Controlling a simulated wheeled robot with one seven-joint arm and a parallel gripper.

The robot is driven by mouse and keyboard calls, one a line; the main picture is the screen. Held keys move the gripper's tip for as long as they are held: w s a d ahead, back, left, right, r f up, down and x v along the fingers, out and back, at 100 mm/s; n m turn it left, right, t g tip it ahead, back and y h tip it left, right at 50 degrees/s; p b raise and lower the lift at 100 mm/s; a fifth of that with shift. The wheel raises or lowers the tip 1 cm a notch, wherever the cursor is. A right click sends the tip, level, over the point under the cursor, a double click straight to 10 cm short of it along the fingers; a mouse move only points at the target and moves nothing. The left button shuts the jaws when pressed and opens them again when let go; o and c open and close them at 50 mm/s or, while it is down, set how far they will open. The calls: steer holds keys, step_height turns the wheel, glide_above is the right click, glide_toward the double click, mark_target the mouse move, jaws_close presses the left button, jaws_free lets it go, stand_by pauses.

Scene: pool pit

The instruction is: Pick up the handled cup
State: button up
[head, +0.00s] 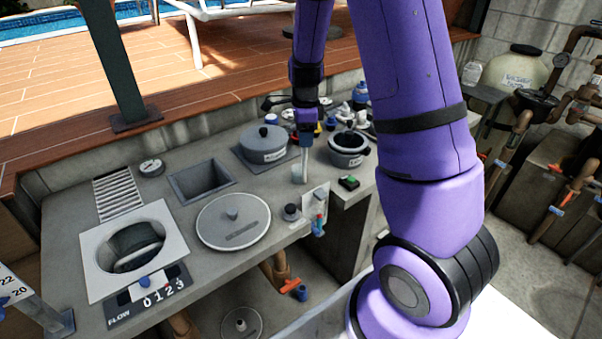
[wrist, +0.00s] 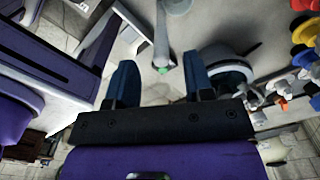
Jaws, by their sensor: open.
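The handled cup (head: 298,174) looks like a small pale cup with a long grey upright handle, standing on the counter near its front edge. In the wrist view the handle (wrist: 162,35) runs down from the top edge and ends in a green tip between my finger ends. The cup part is mostly cut off at the top of that view. My gripper (head: 306,128) is above the handle, pointing down, with its fingers hard to make out in the head view. In the wrist view my gripper (wrist: 158,64) is open, its two dark blue fingers apart and nothing clearly held.
Small coloured items crowd the back right. A round lid (head: 233,220) lies at left, and a dark knob (head: 291,212) sits near the front edge.

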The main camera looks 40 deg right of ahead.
step_height(320, 180, down, 6)
steer(key=shift+r, duration=0.15)
stand_by(0.3)
steer(key=shift+c, duration=0.5)
jaws_close()
